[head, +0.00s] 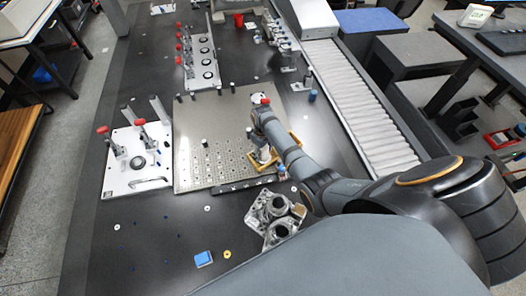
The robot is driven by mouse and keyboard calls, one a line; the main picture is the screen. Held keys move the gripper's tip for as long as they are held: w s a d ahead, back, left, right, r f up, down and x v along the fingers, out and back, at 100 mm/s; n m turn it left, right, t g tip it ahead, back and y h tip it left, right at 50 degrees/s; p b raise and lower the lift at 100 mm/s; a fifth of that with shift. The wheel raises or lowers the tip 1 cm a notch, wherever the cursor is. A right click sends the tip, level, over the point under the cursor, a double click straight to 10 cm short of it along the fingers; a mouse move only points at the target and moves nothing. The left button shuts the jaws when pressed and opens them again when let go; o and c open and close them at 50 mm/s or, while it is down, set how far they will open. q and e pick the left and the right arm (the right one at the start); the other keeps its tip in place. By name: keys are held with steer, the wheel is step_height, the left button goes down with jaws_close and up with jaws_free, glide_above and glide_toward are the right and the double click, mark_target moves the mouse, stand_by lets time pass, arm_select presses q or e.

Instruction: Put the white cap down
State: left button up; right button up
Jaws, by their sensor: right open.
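My right arm comes in from the right, and its gripper (260,153) is low over the right part of the perforated metal plate (222,112). The gripper is open. A small pale shape shows around its fingertips, but I cannot tell whether it is the white cap or part of the gripper. The white cap is not clearly made out anywhere else. My left gripper is not in view.
A white fixture plate (120,177) with red-knobbed clamps stands left of the metal plate. A roller conveyor (350,100) runs at the right. The front-left dark tabletop is mostly clear.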

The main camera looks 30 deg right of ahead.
steer(key=shift+r, duration=0.1)
step_height(320, 180, up, 12)
steer(key=shift+r, duration=0.15)
stand_by(0.6)
